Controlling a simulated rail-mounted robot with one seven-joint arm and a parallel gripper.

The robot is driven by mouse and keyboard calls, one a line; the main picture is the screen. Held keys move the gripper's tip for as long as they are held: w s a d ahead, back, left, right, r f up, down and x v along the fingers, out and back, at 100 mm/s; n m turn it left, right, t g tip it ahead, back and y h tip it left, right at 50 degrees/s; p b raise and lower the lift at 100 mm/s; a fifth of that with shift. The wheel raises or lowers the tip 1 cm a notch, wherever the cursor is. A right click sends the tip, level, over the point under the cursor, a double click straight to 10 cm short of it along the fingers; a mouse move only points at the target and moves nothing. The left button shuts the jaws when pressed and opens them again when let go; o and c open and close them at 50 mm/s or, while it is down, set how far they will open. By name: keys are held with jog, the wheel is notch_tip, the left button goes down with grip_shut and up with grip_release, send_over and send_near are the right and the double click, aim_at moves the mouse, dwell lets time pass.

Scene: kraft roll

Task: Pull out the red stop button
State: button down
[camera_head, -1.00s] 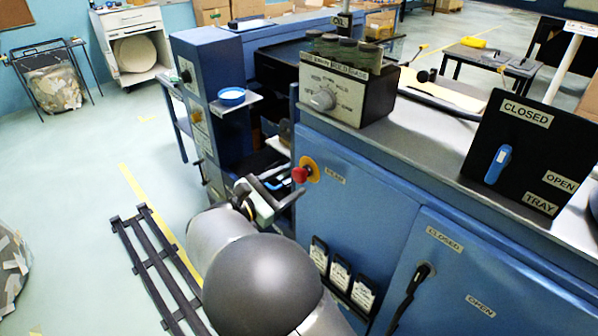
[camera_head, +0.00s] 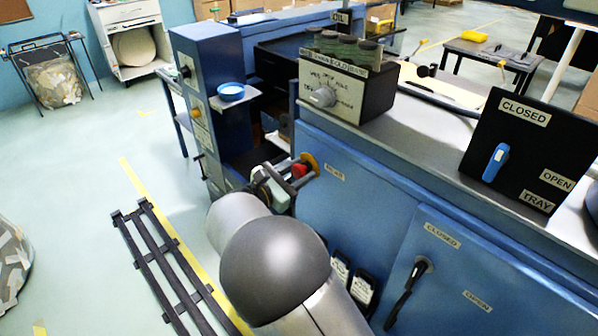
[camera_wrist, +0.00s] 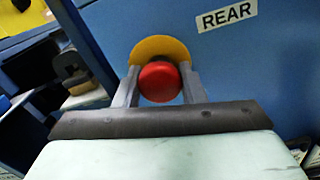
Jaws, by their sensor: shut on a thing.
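The red stop button (camera_head: 299,171) sits on a yellow round plate (camera_head: 310,160) on the blue machine's side panel, left of the label "REAR". It also shows in the wrist view as a red round head (camera_wrist: 159,81) in front of the yellow plate (camera_wrist: 160,48). My gripper (camera_head: 297,173) is at the button with one finger on either side of it. In the wrist view, the two grey fingers of my gripper (camera_wrist: 159,86) are shut on the red head from left and right.
The blue panel (camera_head: 365,200) stands close behind the button. Black card holders (camera_head: 362,287) and a black door handle (camera_head: 408,290) are on the panel to the right. A blue round dish (camera_head: 231,92) stands on a small shelf at the left.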

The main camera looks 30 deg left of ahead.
jog(key=shift+s+a+f, duration=0.15)
jog(key=shift+s, duration=0.5)
jog(key=c, duration=0.9)
grip_release()
jog(key=b+v, duration=0.3)
jog(key=v, duration=1.4)
jog(key=shift+s, duration=0.2)
jog(key=shift+a, duration=0.1)
